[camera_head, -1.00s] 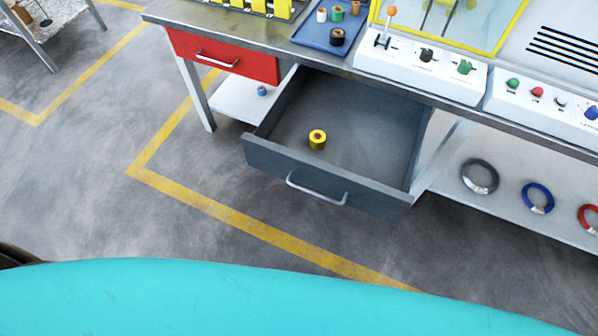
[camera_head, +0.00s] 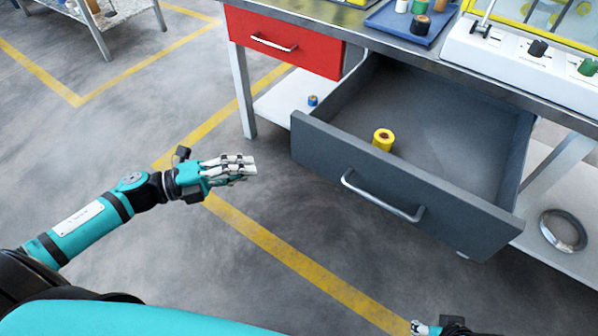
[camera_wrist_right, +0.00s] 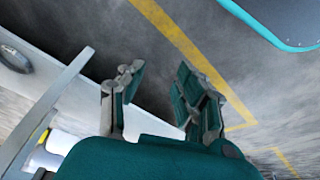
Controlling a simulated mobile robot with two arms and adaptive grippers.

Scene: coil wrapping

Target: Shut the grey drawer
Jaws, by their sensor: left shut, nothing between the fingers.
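The grey drawer (camera_head: 455,220) is pulled far out from under the workbench in the head view. Its silver bar handle (camera_head: 383,197) is on the front, and a yellow spool (camera_head: 383,139) stands inside. My left gripper (camera_head: 250,166) is shut and empty, left of the drawer front and apart from it. My right gripper barely shows at the bottom edge of the head view. In the right wrist view my right gripper (camera_wrist_right: 156,85) has its fingers spread with nothing between them.
A closed red drawer (camera_head: 280,42) is left of the grey one. On the lower shelf are a small blue spool (camera_head: 313,100) and a grey coil (camera_head: 562,231). A blue tray (camera_head: 395,28) and a control box (camera_head: 510,55) stand on the bench. The floor before the drawer is clear.

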